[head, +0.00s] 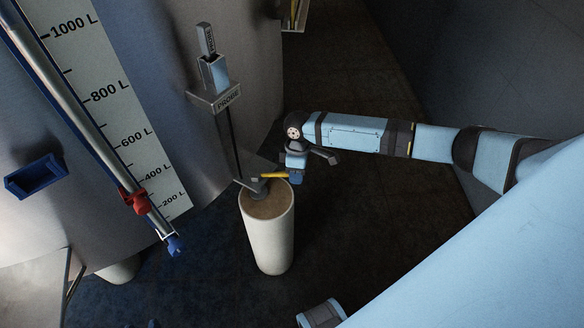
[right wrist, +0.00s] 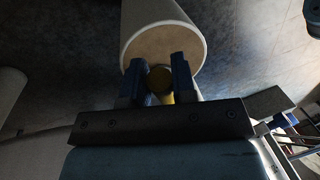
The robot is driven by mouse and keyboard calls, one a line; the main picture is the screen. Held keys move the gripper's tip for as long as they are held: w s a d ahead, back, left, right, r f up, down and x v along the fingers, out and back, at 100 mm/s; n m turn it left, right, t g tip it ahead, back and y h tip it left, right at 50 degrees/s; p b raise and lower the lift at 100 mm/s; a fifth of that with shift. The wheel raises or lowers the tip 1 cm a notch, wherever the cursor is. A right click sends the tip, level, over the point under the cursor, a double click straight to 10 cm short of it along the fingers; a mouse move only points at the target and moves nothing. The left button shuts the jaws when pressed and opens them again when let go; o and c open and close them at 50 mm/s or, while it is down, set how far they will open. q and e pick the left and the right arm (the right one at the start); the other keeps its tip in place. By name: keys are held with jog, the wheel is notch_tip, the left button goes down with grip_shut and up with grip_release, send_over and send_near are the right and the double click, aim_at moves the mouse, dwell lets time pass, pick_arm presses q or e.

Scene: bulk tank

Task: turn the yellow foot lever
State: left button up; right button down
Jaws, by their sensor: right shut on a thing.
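The yellow foot lever (head: 274,175) is a short yellow bar on a dark mount on top of a pale cylindrical post (head: 268,236). In the head view my right gripper (head: 291,175) is at the lever's right end, at the post's rim. In the right wrist view the yellow lever end (right wrist: 160,80) sits between the two blue fingers of my right gripper (right wrist: 158,82), which is shut on it. The fingers partly hide the lever. My left gripper does not show clearly in the head view.
A tank with a litre scale (head: 112,95) stands at the left, with a sight tube carrying a red clamp (head: 137,200) and a blue valve (head: 174,244). A probe holder (head: 214,95) is above the post. A blue bracket (head: 36,176) is on the tank. Dark floor lies right of the post.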

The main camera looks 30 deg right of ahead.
jog(key=shift+a, duration=0.1)
jog(key=c, duration=0.9)
grip_release()
pick_arm(q)
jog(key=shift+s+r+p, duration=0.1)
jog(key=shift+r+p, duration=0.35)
jog(key=shift+p, duration=0.8)
pick_arm(e)
jog(key=r, duration=0.4)
jog(key=w+d+r, duration=0.1)
jog(key=r, duration=0.4)
jog(key=w+r, duration=0.1)
jog(key=r, duration=0.3)
jog(key=shift+d+r, duration=0.3)
jog(key=shift+d, duration=0.1)
